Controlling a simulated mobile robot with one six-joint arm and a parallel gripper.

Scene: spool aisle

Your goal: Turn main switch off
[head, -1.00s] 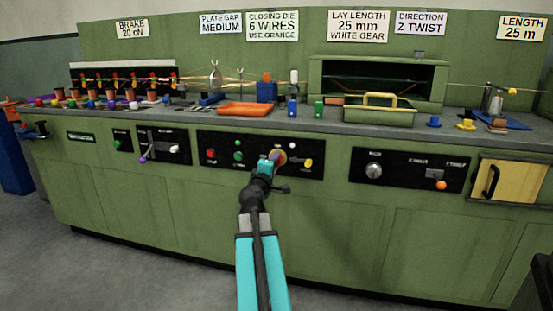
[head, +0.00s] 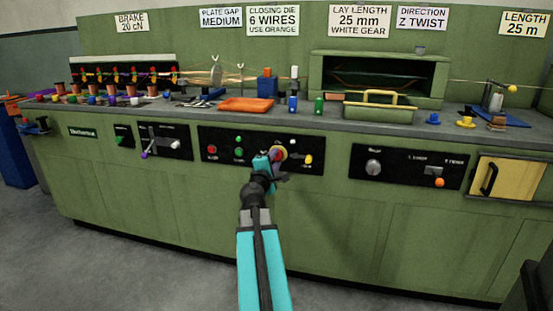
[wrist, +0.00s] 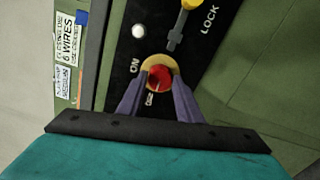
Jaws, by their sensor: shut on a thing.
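The main switch (wrist: 159,77) is a red round knob on a yellow ring, set in a black panel with a label reading ON beside it in the wrist view. In the head view the switch's yellow ring (head: 281,153) shows just beyond my gripper. My gripper (wrist: 159,88) has its two purple-grey fingers on either side of the red knob, shut on it. In the head view my gripper (head: 272,157) reaches the panel's middle, and its teal body hides part of the switch. A second label below the knob is too small to read surely.
The black panel (head: 220,158) also carries red and green buttons at left and a yellow knob (head: 308,159) at right, marked LOCK in the wrist view. A white lamp (wrist: 138,31) sits close by.

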